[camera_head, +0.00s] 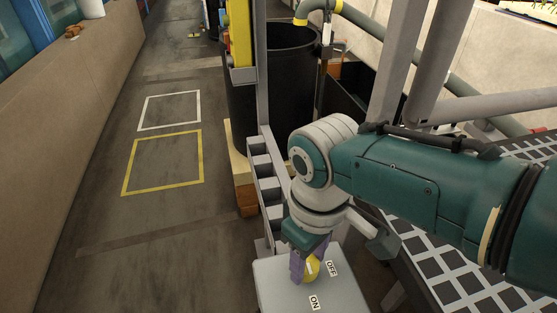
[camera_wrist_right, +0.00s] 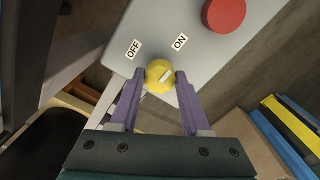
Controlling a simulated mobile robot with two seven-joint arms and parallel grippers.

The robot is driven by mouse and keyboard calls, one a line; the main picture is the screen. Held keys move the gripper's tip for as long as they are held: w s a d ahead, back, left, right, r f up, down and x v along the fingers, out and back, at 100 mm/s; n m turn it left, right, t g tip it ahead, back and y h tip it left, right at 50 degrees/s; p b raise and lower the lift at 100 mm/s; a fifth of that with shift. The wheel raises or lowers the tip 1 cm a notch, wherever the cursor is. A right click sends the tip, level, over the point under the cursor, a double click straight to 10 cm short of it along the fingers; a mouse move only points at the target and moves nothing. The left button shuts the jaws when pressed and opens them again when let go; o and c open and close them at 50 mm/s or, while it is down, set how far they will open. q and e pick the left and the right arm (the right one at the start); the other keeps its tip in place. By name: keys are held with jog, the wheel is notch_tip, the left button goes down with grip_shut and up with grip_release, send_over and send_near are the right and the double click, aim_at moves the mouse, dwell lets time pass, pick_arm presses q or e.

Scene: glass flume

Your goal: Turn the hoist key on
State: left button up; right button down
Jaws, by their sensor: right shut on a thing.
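The hoist key is a yellow round knob (camera_head: 312,270) on top of a light grey control box (camera_head: 284,287). The box carries an OFF label (camera_head: 332,268) and an ON label (camera_head: 314,303). In the right wrist view the knob (camera_wrist_right: 157,73) has a white mark slanting up and right, more to the side of the ON label (camera_wrist_right: 180,41) than of the OFF label (camera_wrist_right: 133,49). My right gripper (camera_wrist_right: 159,80) is shut on the knob, one purple finger at each side. The fingers partly hide the knob in the head view. My left gripper is not in view.
A red round button (camera_wrist_right: 225,14) is on the same box. A grey metal frame (camera_head: 265,175) and a large black tank (camera_head: 292,75) stand behind the box. A checkered panel (camera_head: 460,275) lies at right. The floor with yellow and white outlined squares (camera_head: 126,176) is clear at left.

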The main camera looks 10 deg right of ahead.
aim_at(308, 264)
jog(key=shift+n, duration=0.4)
jog(key=shift+c, duration=1.9)
grip_release()
notch_tip(308, 264, up, 9)
jog(key=p, duration=0.5)
jog(key=shift+r, duration=0.45)
